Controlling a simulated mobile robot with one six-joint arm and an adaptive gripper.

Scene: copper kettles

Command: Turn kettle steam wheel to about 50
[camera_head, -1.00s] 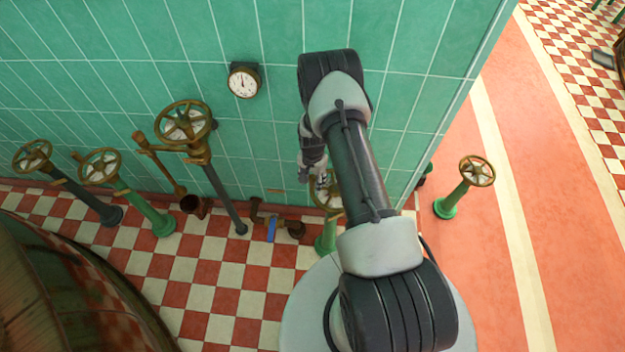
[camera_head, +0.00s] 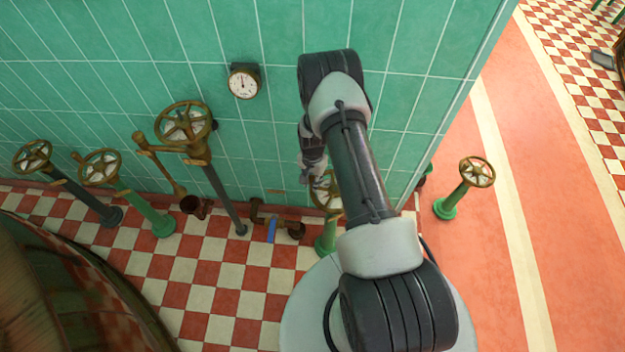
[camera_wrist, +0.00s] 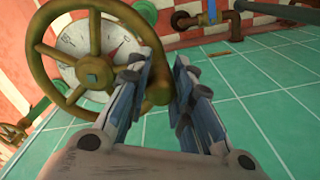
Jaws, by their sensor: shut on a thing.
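A brass handwheel with a white dial under its spokes fills the upper left of the wrist view; this wheel (camera_wrist: 90,68) shows its near rim between my fingers. In the head view the same wheel (camera_head: 326,196) stands on a green post beside the wall, partly hidden by my arm. My gripper (camera_head: 318,180) is at its upper left edge and is small there.
A round gauge (camera_head: 243,82) hangs on the green tiled wall. Larger brass wheels (camera_head: 184,122) stand on posts to the left. A blue-handled pipe valve (camera_head: 271,229) is low by the wall. Another green-post wheel (camera_head: 477,171) stands right, past the wall's corner. A large copper vessel (camera_head: 60,290) fills the lower left.

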